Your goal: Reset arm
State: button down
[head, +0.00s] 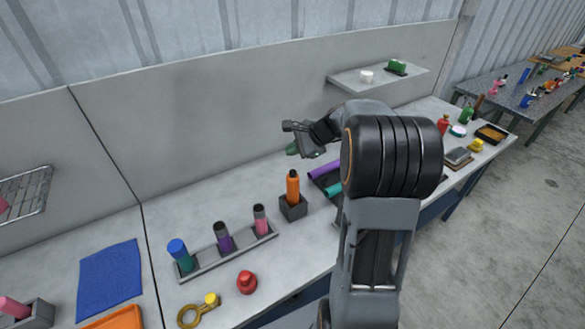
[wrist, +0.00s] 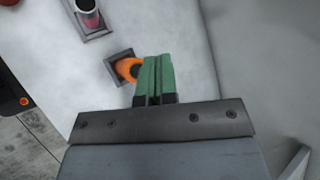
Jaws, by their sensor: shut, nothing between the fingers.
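My gripper (head: 292,148) is raised above the bench in the head view, above and behind the orange bottle (head: 293,187). In the wrist view its green fingers (wrist: 154,78) are pressed together with nothing between them. The orange bottle stands upright in a small dark square holder (head: 293,207). In the wrist view the bottle (wrist: 127,69) shows partly behind the fingers, apart from them as far as I can tell.
A rack (head: 228,250) holds several coloured bottles. A red object (head: 246,282) and a yellow ring-shaped part (head: 190,316) lie before it. A blue cloth (head: 110,281) lies at left. A wall shelf (head: 345,83) is behind my arm. Purple and teal cylinders lie partly hidden by my arm.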

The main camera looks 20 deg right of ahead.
dwell(0.4)
jog(key=s+a+f+n+g+h, duration=0.1)
jog(key=s+f+n+g+h, duration=0.2)
jog(key=s+n, duration=0.4)
jog(key=s+a+r+n+h, duration=0.2)
jog(key=s+a+n, duration=0.2)
jog(key=s, duration=0.3)
jog(key=s+a+r+n+t+h+b, duration=0.1)
jog(key=s+a+r+n, duration=0.1)
jog(key=s+a+n, duration=0.3)
jog(key=s+n, duration=0.1)
jog(key=s, duration=0.1)
jog(key=shift+s+a+r+t+h, duration=0.25)
jog(key=shift+s+r+t+h, duration=0.05)
jog(key=shift+s+r+h, duration=0.1)
dwell(1.1)
